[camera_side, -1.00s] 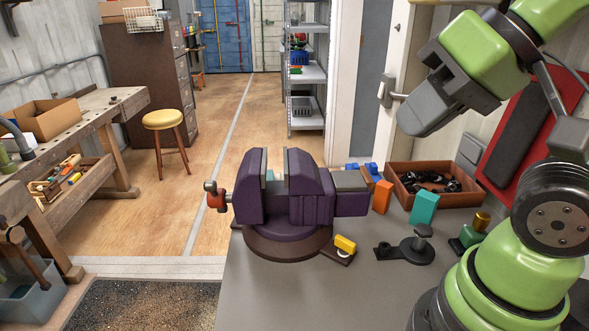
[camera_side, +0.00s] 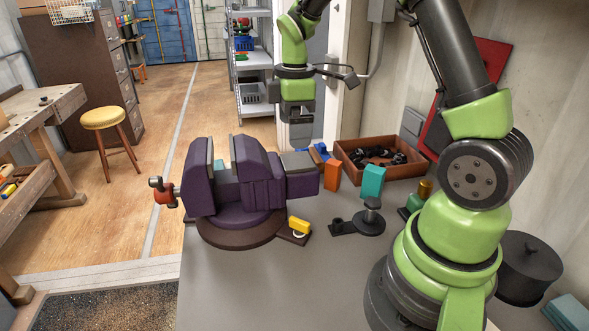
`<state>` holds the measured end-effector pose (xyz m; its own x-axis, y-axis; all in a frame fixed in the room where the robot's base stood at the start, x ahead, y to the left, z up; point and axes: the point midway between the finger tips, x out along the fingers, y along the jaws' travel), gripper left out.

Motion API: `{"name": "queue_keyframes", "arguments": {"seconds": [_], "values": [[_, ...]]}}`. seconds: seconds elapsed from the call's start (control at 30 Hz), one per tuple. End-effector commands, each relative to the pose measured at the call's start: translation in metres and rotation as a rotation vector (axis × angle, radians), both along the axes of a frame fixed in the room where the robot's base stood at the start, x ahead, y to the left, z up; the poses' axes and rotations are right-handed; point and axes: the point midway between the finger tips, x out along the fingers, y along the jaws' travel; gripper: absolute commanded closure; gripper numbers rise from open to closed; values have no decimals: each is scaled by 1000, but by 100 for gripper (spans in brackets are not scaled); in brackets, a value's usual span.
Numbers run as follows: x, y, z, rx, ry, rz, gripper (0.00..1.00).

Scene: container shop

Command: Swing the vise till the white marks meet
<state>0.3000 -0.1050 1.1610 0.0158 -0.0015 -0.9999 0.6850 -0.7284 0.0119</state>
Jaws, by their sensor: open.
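The purple vise (camera_side: 253,182) stands on a round dark brown base (camera_side: 222,236) on the grey bench. Its jaws are apart, and its handle with a red-orange end (camera_side: 165,192) points left. A yellow block (camera_side: 299,224) sits on a small dark plate at the base's right edge, with a small white patch showing below it. I cannot make out a pair of white marks or whether they meet. My gripper (camera_side: 297,117) is open and points down, above and behind the vise's right end, apart from it.
An orange block (camera_side: 332,174) and a teal block (camera_side: 372,181) stand right of the vise. Behind them is a brown bin (camera_side: 405,172) of black parts. A dark clamp-like fixture (camera_side: 369,220) lies nearer. The bench's front is clear.

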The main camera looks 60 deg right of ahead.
Motion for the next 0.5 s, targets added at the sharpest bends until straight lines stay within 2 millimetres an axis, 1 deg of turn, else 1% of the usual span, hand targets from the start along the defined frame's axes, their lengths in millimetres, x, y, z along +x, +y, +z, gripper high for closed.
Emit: {"name": "queue_keyframes", "arguments": {"seconds": [0.17, 0.27, 0.5], "values": [[1, -5, -16, 1, 20, 34, 0], [0, -4, -31, 3, 21, 33, 0], [0, -4, -77, 2, 22, 31, 0]]}}
